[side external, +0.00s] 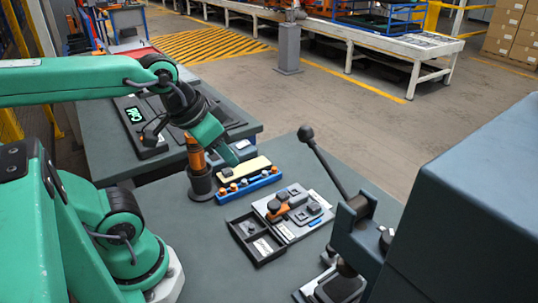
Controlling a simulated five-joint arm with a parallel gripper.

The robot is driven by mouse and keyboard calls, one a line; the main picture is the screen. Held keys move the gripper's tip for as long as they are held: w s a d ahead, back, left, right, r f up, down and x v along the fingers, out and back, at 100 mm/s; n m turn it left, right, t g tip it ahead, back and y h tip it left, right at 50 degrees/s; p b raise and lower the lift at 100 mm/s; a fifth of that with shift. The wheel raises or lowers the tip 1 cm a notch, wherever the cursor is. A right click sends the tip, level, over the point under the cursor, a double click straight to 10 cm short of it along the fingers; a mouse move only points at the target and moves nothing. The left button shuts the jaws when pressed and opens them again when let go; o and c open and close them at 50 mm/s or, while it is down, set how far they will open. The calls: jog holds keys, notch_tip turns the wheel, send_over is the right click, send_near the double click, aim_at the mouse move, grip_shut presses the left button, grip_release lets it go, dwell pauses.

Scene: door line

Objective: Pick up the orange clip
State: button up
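A small orange piece (277,208), which looks like the orange clip, lies on a light grey fixture plate (314,226) among dark grey parts. Its exact shape is too small to tell. My gripper (236,160) is the green end of the arm, up and to the left of that piece, pointing down and to the right. It is clearly apart from the piece. Its fingertips are small and seen from the side, so their opening does not show. I see nothing hanging from it.
A black holder (200,184) with an upright orange-bodied tool (196,155) stands close left of my gripper. A blue rack (248,187) and black tray (256,239) lie near the plate. A lever press (355,220) stands at right. The bench front is clear.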

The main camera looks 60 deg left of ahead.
dwell(0.3)
jog(key=m+g, duration=0.3)
jog(key=g, duration=0.3)
send_over(275, 167)
notch_tip(275, 167, down, 14)
jog(key=shift+s, duration=0.15)
jog(key=shift+f, duration=4.1)
grip_shut()
